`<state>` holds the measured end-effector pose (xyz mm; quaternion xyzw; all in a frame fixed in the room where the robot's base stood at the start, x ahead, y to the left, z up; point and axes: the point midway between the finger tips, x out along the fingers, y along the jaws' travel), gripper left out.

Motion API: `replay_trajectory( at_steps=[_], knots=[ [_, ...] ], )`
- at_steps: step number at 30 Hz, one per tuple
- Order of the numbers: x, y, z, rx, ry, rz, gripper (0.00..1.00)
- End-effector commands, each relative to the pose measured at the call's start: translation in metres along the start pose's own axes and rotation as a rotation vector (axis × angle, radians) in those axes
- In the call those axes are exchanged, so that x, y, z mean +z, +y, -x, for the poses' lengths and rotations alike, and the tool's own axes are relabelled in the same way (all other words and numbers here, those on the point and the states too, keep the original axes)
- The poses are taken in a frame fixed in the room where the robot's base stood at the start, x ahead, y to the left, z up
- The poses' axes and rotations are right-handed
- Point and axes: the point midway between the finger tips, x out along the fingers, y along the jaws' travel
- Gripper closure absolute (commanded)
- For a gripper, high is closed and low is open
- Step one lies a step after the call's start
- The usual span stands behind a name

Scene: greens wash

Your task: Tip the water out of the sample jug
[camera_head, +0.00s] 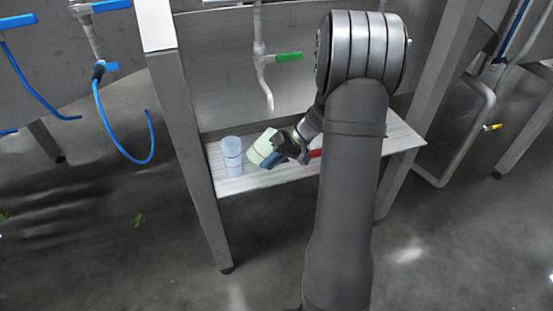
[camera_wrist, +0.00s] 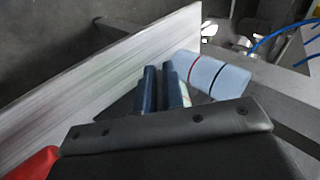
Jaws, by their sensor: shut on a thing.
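A pale green jug (camera_head: 263,146) with a thin red band is tilted to one side, just above or against the slatted shelf (camera_head: 245,183); I cannot tell whether it touches. My gripper (camera_head: 279,151) is shut on it from the right. In the wrist view my blue fingers (camera_wrist: 162,88) are close together, and only a pale sliver of the jug (camera_wrist: 185,96) shows beside them. The inside of the jug is hidden, and no water is visible. I see no label naming the sample jug.
A light blue banded container (camera_head: 232,157) stands upright just left of the green jug; it also shows in the wrist view (camera_wrist: 212,77). A tap with a green handle (camera_head: 289,57) hangs above. A red object (camera_head: 315,153) lies right of my gripper, also in the wrist view (camera_wrist: 33,165).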

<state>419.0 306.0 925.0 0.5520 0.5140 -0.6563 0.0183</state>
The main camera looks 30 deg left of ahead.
Motion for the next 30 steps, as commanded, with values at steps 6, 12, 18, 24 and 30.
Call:
replay_trajectory(
  at_steps=[6,12,18,24,30],
  knots=[
    [-0.0013,-0.004,0.0022,0.233,-0.05,0.004,1.0],
    [-0.0017,-0.0051,0.0037,0.419,-0.09,0.002,1.0],
    [-0.0017,-0.0059,0.0046,0.576,-0.125,-0.002,1.0],
    [-0.0017,-0.0065,0.0055,0.676,-0.148,-0.005,1.0],
    [-0.0018,-0.0061,0.0065,0.713,-0.153,-0.007,1.0]
  ],
)
